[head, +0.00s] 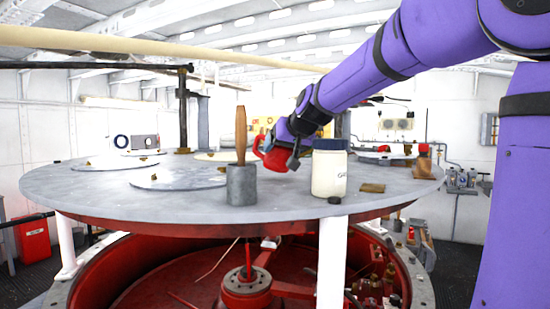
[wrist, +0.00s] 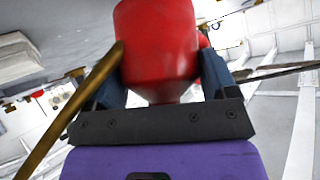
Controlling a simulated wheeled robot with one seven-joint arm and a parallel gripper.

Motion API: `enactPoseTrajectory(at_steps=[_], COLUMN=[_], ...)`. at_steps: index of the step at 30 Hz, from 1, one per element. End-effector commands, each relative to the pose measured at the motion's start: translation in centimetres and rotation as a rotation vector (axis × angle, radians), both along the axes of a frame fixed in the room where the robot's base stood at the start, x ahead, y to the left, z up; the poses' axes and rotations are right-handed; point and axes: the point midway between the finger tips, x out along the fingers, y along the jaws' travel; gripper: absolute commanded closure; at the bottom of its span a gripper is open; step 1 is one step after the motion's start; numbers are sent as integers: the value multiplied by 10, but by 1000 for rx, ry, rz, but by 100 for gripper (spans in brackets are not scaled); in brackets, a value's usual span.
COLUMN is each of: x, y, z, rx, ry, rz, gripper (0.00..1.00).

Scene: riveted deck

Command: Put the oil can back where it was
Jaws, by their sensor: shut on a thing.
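The oil can (head: 275,157) is red and shows in the head view at my gripper, over the round grey table top (head: 100,205). In the wrist view the red can (wrist: 157,40) fills the upper middle, with a curved brass spout (wrist: 72,105) running down to the lower left. My gripper (head: 284,150) is shut on the can, with a dark blue finger on each side of its body in the wrist view. The can looks tilted in the head view. I cannot tell whether it touches the table top; its far side is hidden.
A white jar with a dark lid (head: 330,172) stands just right of the can. A grey pot with a wooden handle (head: 241,183) stands to its left. The left front table top is clear.

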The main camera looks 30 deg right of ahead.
Motion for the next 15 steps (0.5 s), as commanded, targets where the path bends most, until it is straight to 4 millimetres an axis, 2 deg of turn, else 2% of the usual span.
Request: enactPoseTrajectory(at_steps=[6,15], x=[4,12], y=[3,7], z=[-15,-12], rx=[-4,-77], ry=[5,114], rz=[-1,3], gripper=[50,50])
